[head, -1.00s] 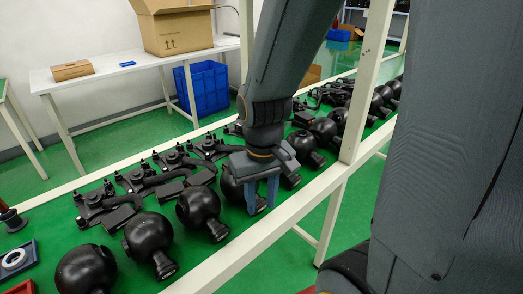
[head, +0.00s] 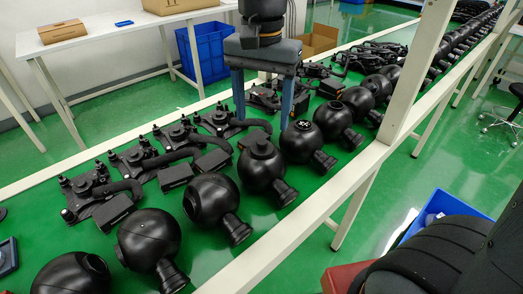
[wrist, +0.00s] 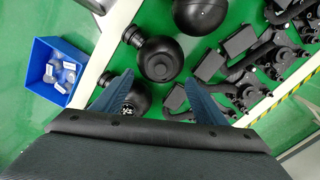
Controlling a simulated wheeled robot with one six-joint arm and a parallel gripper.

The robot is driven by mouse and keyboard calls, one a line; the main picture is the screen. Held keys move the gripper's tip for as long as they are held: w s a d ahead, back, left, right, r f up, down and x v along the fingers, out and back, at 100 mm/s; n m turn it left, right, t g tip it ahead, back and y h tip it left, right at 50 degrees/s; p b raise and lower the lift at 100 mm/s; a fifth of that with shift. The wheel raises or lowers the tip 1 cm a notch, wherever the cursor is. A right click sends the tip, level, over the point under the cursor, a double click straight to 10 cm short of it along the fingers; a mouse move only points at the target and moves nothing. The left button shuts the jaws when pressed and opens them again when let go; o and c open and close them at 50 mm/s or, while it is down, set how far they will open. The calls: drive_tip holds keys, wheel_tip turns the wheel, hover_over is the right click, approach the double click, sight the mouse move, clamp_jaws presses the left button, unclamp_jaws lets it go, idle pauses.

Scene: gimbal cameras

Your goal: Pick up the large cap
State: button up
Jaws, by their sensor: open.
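A round black cap (head: 262,148) sits on top of one black ball housing (head: 262,172) in the row on the green table. In the wrist view the cap (wrist: 159,66) shows as a dark disc on the ball, just beyond the fingertips. My gripper (head: 262,118) is open and empty, pointing down, its two blue fingers above and on either side of the cap. They do not appear to touch it. In the wrist view my gripper (wrist: 161,82) shows its fingers spread wide, with the cap roughly centred between them.
Neighbouring ball housings stand close on both sides; one (head: 302,142) has an uncovered opening with pale parts. Black bracket assemblies (head: 130,160) lie behind the row. A white table rail (head: 270,240) and post (head: 415,75) stand at the front and right.

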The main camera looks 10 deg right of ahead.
sight(262, 142)
wheel_tip(262, 142, down, 8)
drive_tip(key=shift+w+r, duration=0.15)
drive_tip(key=shift+r, duration=0.1)
drive_tip(key=c, duration=1.2)
drive_tip(key=shift+o, duration=0.2)
wheel_tip(262, 142, up, 10)
drive_tip(key=shift+f+b, duration=1.35)
drive_tip(key=shift+f, duration=2.8)
